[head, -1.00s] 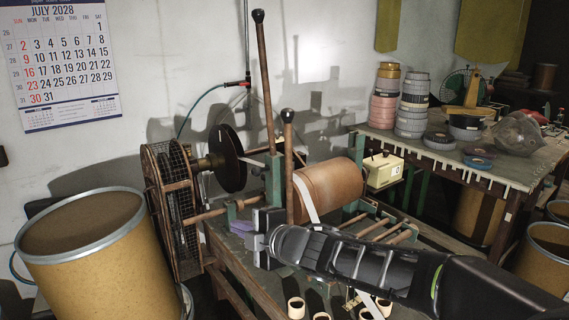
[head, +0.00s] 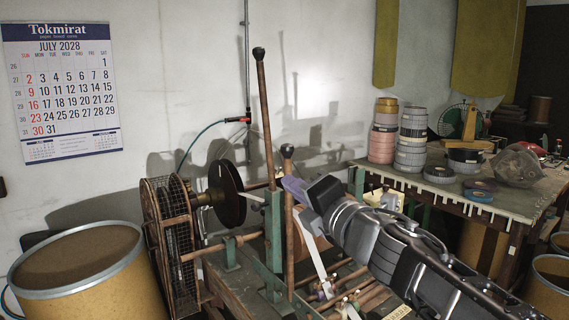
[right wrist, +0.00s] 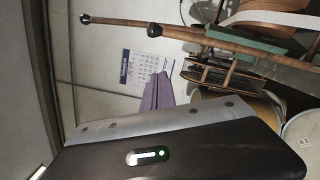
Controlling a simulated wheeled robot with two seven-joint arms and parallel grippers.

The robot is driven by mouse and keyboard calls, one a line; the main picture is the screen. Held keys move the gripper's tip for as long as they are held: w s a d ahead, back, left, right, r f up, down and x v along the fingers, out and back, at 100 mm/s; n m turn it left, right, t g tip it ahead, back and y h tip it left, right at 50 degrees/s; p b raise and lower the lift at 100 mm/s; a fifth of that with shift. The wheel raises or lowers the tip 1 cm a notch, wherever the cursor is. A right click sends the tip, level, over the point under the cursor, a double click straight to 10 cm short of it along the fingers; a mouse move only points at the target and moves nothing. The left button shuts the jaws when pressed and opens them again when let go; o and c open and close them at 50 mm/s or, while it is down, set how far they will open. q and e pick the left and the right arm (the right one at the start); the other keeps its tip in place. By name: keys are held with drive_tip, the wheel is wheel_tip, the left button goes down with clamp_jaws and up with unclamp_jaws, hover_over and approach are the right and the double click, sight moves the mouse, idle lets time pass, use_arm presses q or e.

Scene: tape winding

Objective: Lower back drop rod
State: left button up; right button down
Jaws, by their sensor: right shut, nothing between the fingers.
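Two wooden rods with dark knobs stand upright on the winding machine. The taller rod (head: 265,120) is further back, beside the black disc; the shorter rod (head: 289,200) is nearer. Both also show in the right wrist view, the taller with its knob at the far left (right wrist: 110,21) and the shorter below it (right wrist: 185,34). My right gripper (head: 294,187) is shut and empty, its purple fingertips at the shorter rod's upper part in the head view; whether they touch is unclear. The fingers (right wrist: 157,92) show closed in the wrist view, apart from the rods. My left gripper is not in view.
A wire-caged wheel (head: 170,240) and a black disc (head: 227,193) stand left of the rods. A large drum (head: 80,265) is at lower left. A table (head: 450,188) with stacked tape rolls (head: 412,140) is at right. A white tape strip (head: 313,255) hangs beside the shorter rod.

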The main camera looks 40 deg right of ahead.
sight(285, 160)
drive_tip(key=w+d+r, duration=0.2)
drive_tip(key=w+d, duration=0.2)
drive_tip(key=w, duration=0.5)
drive_tip(key=shift+d, duration=0.25)
drive_tip(key=shift+d, duration=0.1)
